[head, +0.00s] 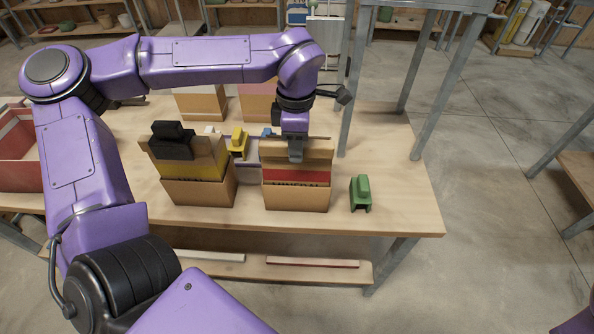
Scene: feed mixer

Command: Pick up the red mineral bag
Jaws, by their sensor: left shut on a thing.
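The red mineral bag (312,176) is brown with a red band and dark lettering, partly hidden by the box wall. It stands upright in an open cardboard box (296,199) near the front of the wooden table. My left gripper (296,157) comes down from above and is shut on the bag's top edge. The bag's lower part is hidden inside the box. My right gripper is not in view.
Left of it, a yellow-banded bag (207,168) stands in another box (197,193), with a black object (172,140) at its top. A green object (360,193) sits close on the right. Grey metal posts (355,80) rise behind. The table's right front corner is clear.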

